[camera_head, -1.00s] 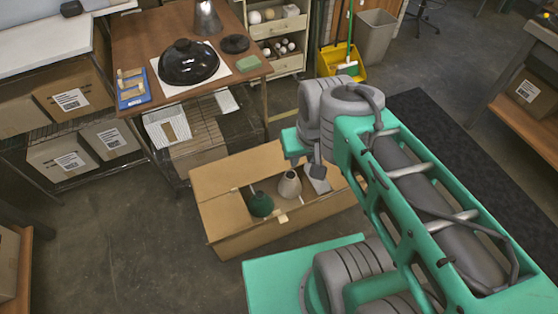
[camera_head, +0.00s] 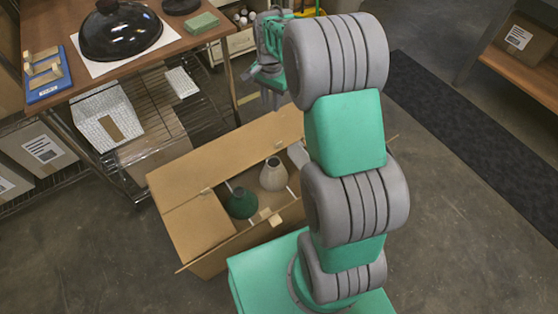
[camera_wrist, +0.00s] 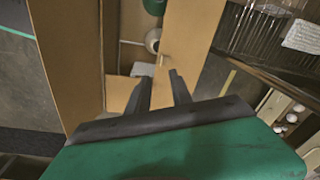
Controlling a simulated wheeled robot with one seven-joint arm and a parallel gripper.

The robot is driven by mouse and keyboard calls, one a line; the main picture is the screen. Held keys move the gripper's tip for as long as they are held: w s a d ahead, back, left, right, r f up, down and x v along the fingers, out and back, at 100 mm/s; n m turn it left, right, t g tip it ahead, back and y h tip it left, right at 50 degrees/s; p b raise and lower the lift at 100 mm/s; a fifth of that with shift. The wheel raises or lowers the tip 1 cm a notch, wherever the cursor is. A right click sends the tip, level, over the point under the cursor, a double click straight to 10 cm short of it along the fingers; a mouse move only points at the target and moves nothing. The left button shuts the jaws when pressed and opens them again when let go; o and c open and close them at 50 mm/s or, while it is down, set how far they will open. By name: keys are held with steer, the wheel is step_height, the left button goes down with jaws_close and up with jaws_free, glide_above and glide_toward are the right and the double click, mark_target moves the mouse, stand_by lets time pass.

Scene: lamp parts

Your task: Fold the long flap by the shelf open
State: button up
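The open cardboard box stands on the floor. Its long flap by the shelf (camera_head: 228,152) is the broad brown panel along the far side, slanting at the opening's edge; its exact angle is hard to tell. It also shows in the wrist view (camera_wrist: 190,35). My gripper (camera_head: 272,98) is beyond the box's far right corner in the head view, partly hidden by my arm. In the wrist view, my gripper (camera_wrist: 158,76) has its two fingers apart with nothing between them, near the end of that flap. Contact cannot be told.
A green part (camera_head: 241,203) and a pale shade (camera_head: 273,174) stand inside the box. The wire shelf (camera_head: 160,125) is close behind the far flap. The wooden table (camera_head: 185,50) holds a black dome (camera_head: 120,30). Floor at right is clear.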

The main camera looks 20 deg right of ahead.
steer(key=w+d+f+m+b, duration=0.1)
steer(key=f+b, duration=0.1)
steer(key=f, duration=0.5)
steer(key=w+d+f+m+b, duration=0.2)
steer(key=f, duration=0.6)
steer(key=w+d+f+m+g+b, duration=0.1)
steer(key=w+f+b, duration=0.1)
steer(key=f, duration=0.5)
steer(key=shift+d+f+m+b, duration=0.2)
steer(key=shift+d+m+b, duration=0.1)
steer(key=shift+d+m, duration=0.1)
step_height(320, 180, down, 8)
steer(key=b, duration=0.2)
steer(key=shift+s+r+b, duration=0.1)
steer(key=shift+r+b, duration=0.15)
steer(key=shift+b, duration=0.15)
steer(key=shift+c, duration=0.6)
steer(key=shift+r, duration=0.1)
jaws_close()
